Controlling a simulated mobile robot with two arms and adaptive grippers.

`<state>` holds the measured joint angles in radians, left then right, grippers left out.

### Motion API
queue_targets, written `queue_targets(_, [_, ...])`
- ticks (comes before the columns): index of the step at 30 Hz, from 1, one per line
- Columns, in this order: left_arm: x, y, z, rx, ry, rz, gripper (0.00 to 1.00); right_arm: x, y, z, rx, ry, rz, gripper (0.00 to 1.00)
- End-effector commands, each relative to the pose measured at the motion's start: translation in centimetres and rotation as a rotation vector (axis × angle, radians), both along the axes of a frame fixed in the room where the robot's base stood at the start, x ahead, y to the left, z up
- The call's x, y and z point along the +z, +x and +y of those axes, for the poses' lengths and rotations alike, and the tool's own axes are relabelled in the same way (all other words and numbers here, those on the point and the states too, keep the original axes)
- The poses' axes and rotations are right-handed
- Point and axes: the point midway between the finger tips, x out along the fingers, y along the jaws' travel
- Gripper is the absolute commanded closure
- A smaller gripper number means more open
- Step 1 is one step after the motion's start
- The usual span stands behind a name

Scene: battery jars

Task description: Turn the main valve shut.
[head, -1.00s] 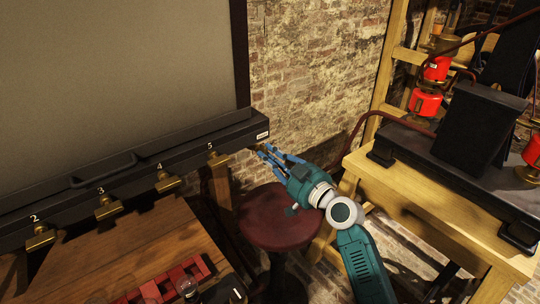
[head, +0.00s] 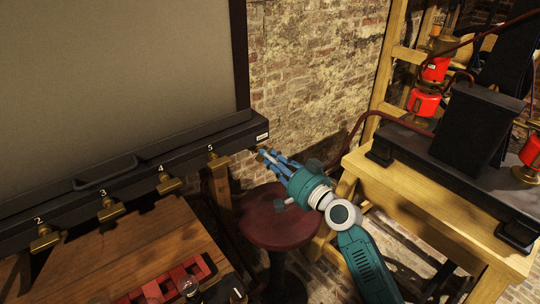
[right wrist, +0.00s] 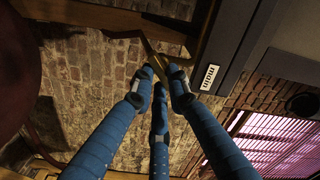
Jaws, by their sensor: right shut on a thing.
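The main valve is at the right end of the long black box (head: 130,163). Its brass handle (right wrist: 158,58) shows in the right wrist view between my fingertips, beside a white label (right wrist: 209,77) reading "main". My right gripper (head: 263,154) has blue fingers and is shut on this handle, reaching in from the lower right. In the right wrist view the gripper (right wrist: 160,82) has its fingers around the handle's end, which hides part of it. In the head view the fingers cover most of the handle. My left gripper is in neither current view.
Brass valves numbered 2 to 5, such as valve 5 (head: 218,160), line the box's front. A dark red stool (head: 275,220) stands below my right gripper. A wooden bench (head: 400,208) with black apparatus is at right, a wooden table (head: 150,240) at lower left.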

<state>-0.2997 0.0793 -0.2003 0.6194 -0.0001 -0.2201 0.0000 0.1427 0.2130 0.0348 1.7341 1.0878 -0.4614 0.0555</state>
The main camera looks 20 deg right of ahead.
Motion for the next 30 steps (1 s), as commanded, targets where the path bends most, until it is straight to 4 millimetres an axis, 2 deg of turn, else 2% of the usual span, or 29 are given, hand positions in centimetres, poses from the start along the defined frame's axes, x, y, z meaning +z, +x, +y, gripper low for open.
queue_targets(18, [1.8,0.0,0.0,0.000,0.000,0.000,0.60,-0.2,0.0,0.1,-0.001,0.505,0.183,1.00])
queue_targets(30, [2.3,0.0,0.0,0.000,0.000,0.000,0.60,-0.5,-0.1,0.1,-0.002,0.654,0.238,1.00])
